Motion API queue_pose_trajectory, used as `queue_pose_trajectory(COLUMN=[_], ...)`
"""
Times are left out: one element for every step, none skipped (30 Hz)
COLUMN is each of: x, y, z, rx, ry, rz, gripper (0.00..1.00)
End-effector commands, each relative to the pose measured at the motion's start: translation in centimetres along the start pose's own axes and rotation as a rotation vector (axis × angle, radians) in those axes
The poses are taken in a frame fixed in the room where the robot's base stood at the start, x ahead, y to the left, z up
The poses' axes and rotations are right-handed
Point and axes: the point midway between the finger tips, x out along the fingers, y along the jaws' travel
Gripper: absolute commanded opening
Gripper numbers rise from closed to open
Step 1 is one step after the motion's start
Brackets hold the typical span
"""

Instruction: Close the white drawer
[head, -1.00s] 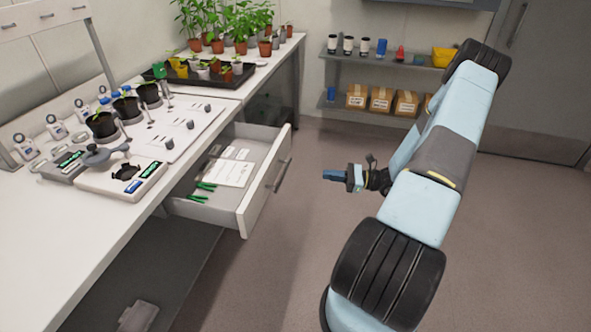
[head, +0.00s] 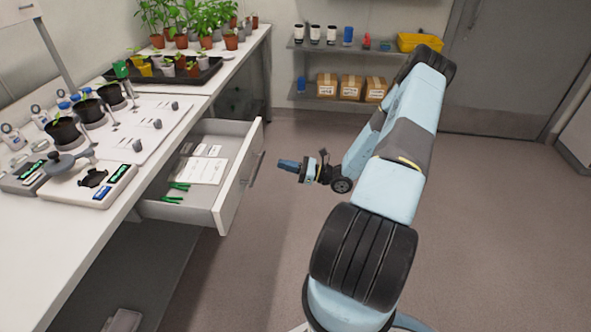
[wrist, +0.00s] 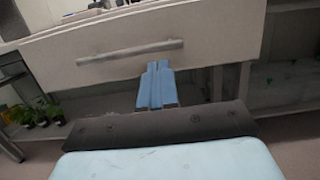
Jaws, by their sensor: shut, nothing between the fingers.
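The white drawer (head: 238,183) is pulled out from under the white bench in the head view. Its front panel carries a grey bar handle (head: 257,168), and papers and green-handled tools lie inside. My gripper (head: 281,163) is shut and empty, a short way to the right of the drawer front, with its blue fingers pointing toward it. In the wrist view the blue fingers (wrist: 155,72) lie together just below the handle (wrist: 130,51) on the drawer front (wrist: 215,38). I cannot tell for certain whether they touch the panel.
The bench (head: 40,235) holds a scale, pots and a black seedling tray (head: 190,78). Shelves with boxes (head: 350,87) stand against the back wall, left of a grey door (head: 510,70). The floor (head: 300,215) around my gripper is clear.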

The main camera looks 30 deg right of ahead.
Motion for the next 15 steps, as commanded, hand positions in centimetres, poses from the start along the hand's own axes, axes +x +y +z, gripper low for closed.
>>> queue_pose_trajectory(x=[0.9, 1.4, 2.0, 2.5, 2.9, 3.4, 3.7, 4.0, 4.3, 4.5, 4.7, 4.9, 5.0, 5.1, 5.2], y=[0.1, 0.1, 0.1, 0.1, 0.1, 0.1, 0.1, 0.0, 0.0, 0.0, 0.0, 0.0, 0.0, 0.0, 0.0], z=[0.0, 0.0, 0.0, 0.0, 0.0, 0.0, 0.0, 0.0, 0.0, 0.0, 0.0, 0.0, 0.0, 0.0, 0.0], rx=[0.000, 0.000, 0.000, -0.001, -0.001, -0.001, -0.001, -0.001, -0.001, -0.001, -0.001, -0.001, -0.001, -0.001, -0.001], ry=[0.000, 0.001, 0.000, 0.000, 0.000, 0.000, 0.000, 0.001, 0.001, 0.001, 0.001, 0.001, 0.001, 0.001, 0.001], rz=[0.003, 0.003, 0.002, 0.002, 0.003, 0.003, 0.002, 0.001, 0.001, 0.001, 0.001, 0.001, 0.001, 0.001, 0.001], gripper=[0.00, 0.00, 0.00, 0.00, 0.00, 0.00, 0.00, 0.00, 0.00, 0.00, 0.00, 0.00, 0.00, 0.00, 0.00])
